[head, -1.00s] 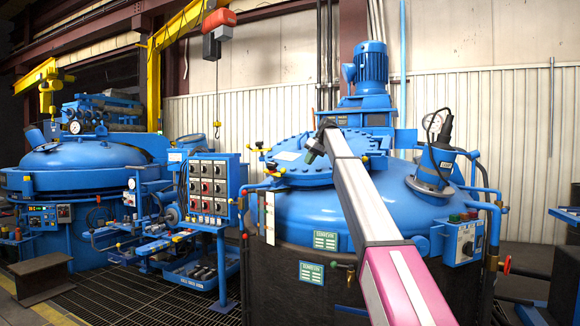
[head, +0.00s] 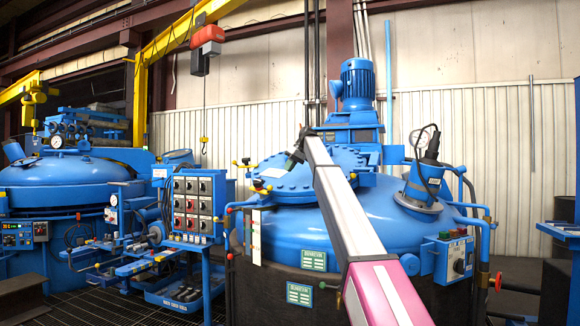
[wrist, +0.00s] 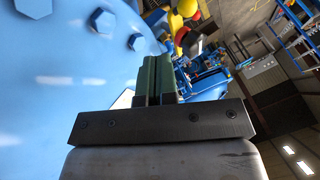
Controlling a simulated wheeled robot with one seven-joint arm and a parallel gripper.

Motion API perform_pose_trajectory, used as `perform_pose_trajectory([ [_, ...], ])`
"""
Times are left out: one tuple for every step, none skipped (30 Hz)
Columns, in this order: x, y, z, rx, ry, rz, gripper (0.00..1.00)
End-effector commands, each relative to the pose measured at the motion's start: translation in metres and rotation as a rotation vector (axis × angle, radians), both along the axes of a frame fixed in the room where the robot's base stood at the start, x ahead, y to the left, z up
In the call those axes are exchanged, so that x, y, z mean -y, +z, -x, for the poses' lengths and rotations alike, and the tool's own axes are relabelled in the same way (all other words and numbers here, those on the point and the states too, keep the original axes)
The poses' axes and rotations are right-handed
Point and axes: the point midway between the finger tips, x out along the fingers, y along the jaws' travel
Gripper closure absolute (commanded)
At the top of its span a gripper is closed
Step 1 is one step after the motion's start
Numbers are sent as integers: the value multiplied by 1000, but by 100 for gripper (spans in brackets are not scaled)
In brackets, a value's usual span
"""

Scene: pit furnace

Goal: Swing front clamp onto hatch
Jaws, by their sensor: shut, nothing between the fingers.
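The hatch (head: 295,181) is a round blue bolted cover with a pale label, on top of the right blue furnace lid. Part of a blue bolted surface also fills the left of the wrist view (wrist: 60,75). My arm hides part of the hatch.
A blue motor (head: 358,80) stands behind the hatch. A blue cylinder with a black cable (head: 424,184) is to its right. A switch panel (head: 198,208) stands left of the furnace. A red hoist block (head: 207,36) hangs above.

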Motion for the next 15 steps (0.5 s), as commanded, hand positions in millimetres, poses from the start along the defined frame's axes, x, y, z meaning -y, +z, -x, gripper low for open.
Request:
perform_pose_trajectory([
  [-6, -10, 1, -2, 1, 1, 100],
  [-9, -15, 0, -2, 1, 1, 100],
  [-13, -21, 0, -2, 1, 1, 100],
  [-15, -26, -1, -1, 0, 1, 100],
  [-18, -31, -1, -1, 0, 1, 100],
  [-22, -37, -2, -1, 1, 1, 100],
  [-24, -42, -2, -1, 1, 1, 100],
  [-27, -47, -2, -2, 0, 1, 100],
  [-31, -53, -3, -1, 1, 1, 100],
  [-34, -55, -1, -1, 0, 1, 100],
  [-38, -57, 3, 0, 1, 1, 100],
  [-43, -60, 5, 0, 2, 1, 100],
  [-45, -61, 7, 1, 2, 0, 100],
  [-48, -63, 9, 0, 1, 1, 100],
  [-51, -65, 10, 1, 1, 0, 100],
])
